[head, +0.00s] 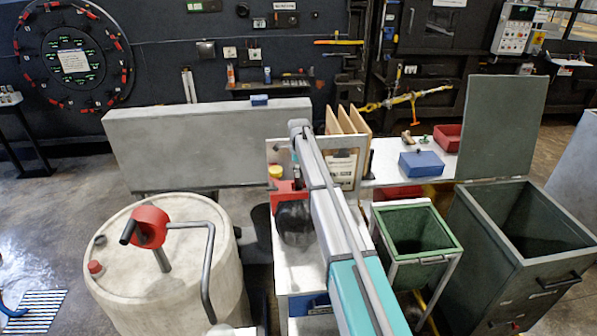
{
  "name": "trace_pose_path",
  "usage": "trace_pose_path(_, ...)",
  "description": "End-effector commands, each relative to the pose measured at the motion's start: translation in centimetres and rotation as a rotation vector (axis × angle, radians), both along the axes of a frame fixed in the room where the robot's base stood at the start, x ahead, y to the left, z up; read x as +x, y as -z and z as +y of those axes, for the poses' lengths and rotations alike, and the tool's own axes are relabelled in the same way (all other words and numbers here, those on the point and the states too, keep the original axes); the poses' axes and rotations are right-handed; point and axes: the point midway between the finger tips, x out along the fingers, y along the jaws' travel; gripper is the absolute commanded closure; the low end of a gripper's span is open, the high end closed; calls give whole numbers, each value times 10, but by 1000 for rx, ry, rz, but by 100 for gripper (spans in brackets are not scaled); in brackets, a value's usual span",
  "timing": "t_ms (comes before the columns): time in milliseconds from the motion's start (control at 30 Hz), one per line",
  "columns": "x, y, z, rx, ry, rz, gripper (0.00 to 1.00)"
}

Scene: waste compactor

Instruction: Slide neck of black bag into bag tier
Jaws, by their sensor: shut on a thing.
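The black bag (293,222) is a dark, rounded, shiny bundle on the white bench left of my arm. The red bag tier (288,190) stands just behind and above it, with a yellow round part (276,171) on top. My gripper (297,172) shows as a small dark shape below the end of my arm, close to the tier and above the bag. It is shut on the bag's neck. My arm partly hides the fingers and the neck, so I cannot tell whether the neck is inside the tier.
A cream drum (175,270) with a red-and-grey crank stands at the left. A grey slab (210,145) is behind. A green bin (415,235) and a large open dark green container (520,245) stand at the right. A blue box (421,163) is on the white table.

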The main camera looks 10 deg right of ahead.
Motion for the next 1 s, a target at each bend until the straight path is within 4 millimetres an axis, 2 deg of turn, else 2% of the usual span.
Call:
trace_pose_path(967,-1,6,-1,0,1,1,96)
trace_pose_path(1000,-1,6,-1,0,1,1,33)
